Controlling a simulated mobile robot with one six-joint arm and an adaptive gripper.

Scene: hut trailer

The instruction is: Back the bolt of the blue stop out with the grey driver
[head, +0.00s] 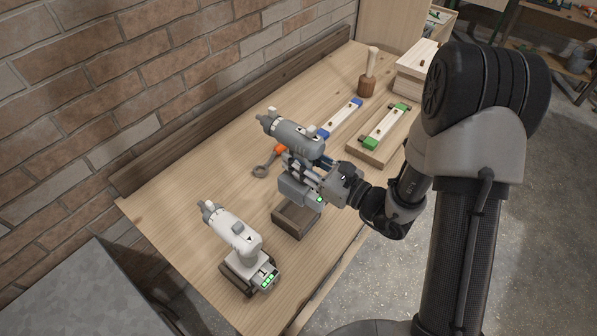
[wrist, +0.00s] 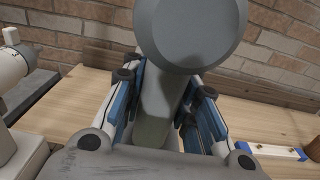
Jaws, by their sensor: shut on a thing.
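The grey driver (head: 290,133) is upright in my gripper (head: 300,168), its nose pointing to the upper left in the head view. My gripper is shut around its handle; in the wrist view the fingers (wrist: 165,110) lie on both sides of the grey handle (wrist: 158,112). The driver's battery foot is over a dark open wooden holder (head: 294,222); I cannot tell whether they touch. The blue stop (head: 343,117), a pale bar with blue ends, lies behind the driver, its near end partly hidden. It also shows in the wrist view (wrist: 275,151). Its bolt is too small to judge.
A white driver (head: 233,232) stands in another holder at the front left. A green-ended stop (head: 384,128) lies on a board to the right. An orange-marked wrench (head: 268,163), a mallet (head: 369,75) and stacked wood (head: 414,68) are on the bench. A brick wall runs behind.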

